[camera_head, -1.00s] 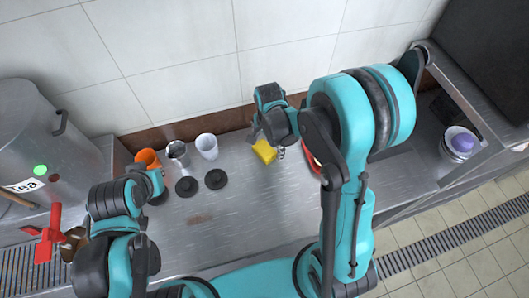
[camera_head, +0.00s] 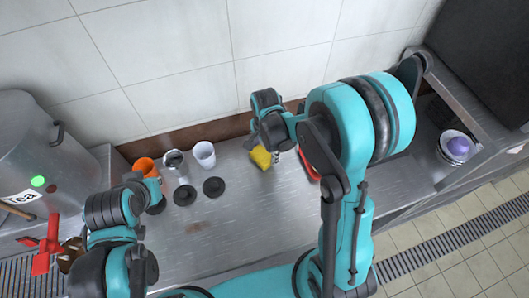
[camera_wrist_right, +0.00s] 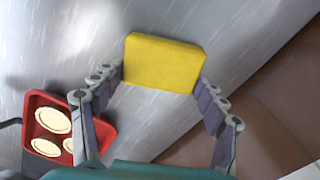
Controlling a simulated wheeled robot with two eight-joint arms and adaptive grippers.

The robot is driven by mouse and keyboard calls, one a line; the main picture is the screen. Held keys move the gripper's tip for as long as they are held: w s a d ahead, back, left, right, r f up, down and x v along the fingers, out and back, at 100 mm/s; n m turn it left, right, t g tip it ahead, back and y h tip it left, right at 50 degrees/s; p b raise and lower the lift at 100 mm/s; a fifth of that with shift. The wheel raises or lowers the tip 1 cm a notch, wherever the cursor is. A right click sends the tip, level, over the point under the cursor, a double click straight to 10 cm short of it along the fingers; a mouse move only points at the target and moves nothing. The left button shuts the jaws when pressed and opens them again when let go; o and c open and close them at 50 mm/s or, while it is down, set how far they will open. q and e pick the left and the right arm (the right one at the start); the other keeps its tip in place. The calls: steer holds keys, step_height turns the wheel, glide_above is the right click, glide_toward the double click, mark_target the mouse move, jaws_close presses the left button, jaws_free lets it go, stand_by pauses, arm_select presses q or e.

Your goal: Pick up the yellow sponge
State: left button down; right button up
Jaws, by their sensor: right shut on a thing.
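The yellow sponge (camera_head: 260,157) is a small block at the back of the steel counter in the head view. My right gripper (camera_head: 272,150) is at it from above and partly covers it. In the right wrist view, the sponge (camera_wrist_right: 165,63) sits between the two fingertips of my right gripper (camera_wrist_right: 160,82), which touch its left and right sides. I cannot tell whether the sponge is clear of the counter.
An orange cup (camera_head: 144,166), a metal cup (camera_head: 175,163), a white cup (camera_head: 205,154) and black discs (camera_head: 214,187) stand left of the sponge. A red tray (camera_wrist_right: 100,135) with pale round pieces is close by. A tea pot (camera_head: 55,165) stands far left. The middle counter is clear.

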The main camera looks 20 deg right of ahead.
mark_target(266, 153)
step_height(266, 153, up, 4)
steer(key=shift+s+d+f+p, duration=0.15)
steer(key=shift+f+p, duration=0.1)
steer(key=shift+p, duration=0.35)
steer(key=s+d+r+p, duration=0.2)
steer(key=s+d+r, duration=0.4)
steer(key=s+d, duration=0.1)
steer(key=shift+s+d+p, duration=0.25)
steer(key=shift+s+p, duration=0.1)
steer(key=shift+s, duration=0.35)
steer(key=shift+r, duration=0.1)
steer(key=o, duration=0.3)
steer(key=c, duration=0.3)
